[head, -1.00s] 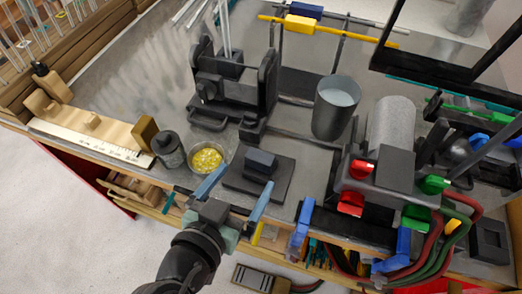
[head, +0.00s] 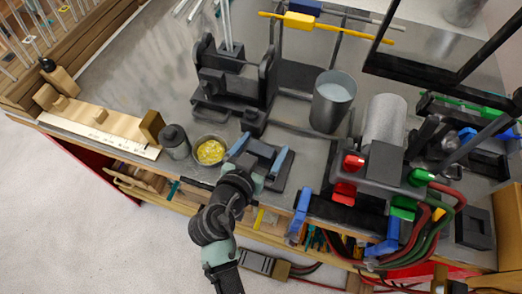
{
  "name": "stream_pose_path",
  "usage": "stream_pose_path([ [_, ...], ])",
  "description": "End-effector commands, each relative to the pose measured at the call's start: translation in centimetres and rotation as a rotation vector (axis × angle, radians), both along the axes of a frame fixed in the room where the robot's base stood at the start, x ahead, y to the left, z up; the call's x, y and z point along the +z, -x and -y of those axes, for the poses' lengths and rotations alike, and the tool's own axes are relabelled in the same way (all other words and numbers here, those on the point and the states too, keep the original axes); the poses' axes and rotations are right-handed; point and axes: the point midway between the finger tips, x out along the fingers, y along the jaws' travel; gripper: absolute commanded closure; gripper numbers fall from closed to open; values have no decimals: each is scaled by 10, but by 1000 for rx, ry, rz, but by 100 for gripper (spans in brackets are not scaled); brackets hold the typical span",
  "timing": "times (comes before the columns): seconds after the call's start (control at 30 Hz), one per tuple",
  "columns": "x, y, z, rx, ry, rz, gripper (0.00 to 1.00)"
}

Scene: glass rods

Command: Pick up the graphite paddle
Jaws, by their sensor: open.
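A dark grey flat slab with a raised block on top, which looks like the graphite paddle (head: 259,149), lies near the front edge of the workbench in the head view. My gripper (head: 263,147) is above it, with its blue fingers apart, one at each side of the raised block. The gripper is open and holds nothing. The palm and wrist hide the front part of the slab. I cannot tell whether the fingers touch the block.
A bowl of yellow pieces (head: 210,151) and a dark jar (head: 174,141) stand close to the left. A black stand (head: 225,85) is behind, with a grey cup (head: 332,102) to its right. A burner with red and green knobs (head: 385,165) stands at right.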

Motion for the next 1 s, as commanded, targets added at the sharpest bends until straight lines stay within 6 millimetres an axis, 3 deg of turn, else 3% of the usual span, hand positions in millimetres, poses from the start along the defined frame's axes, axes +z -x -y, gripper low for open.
stream_pose_path([
  [0.13, -4, -12, 5, 0, 0, 1, 0],
  [0.43, -7, -15, 7, 0, 0, 1, 0],
  [1.0, -6, -15, 6, 0, 1, 2, 97],
])
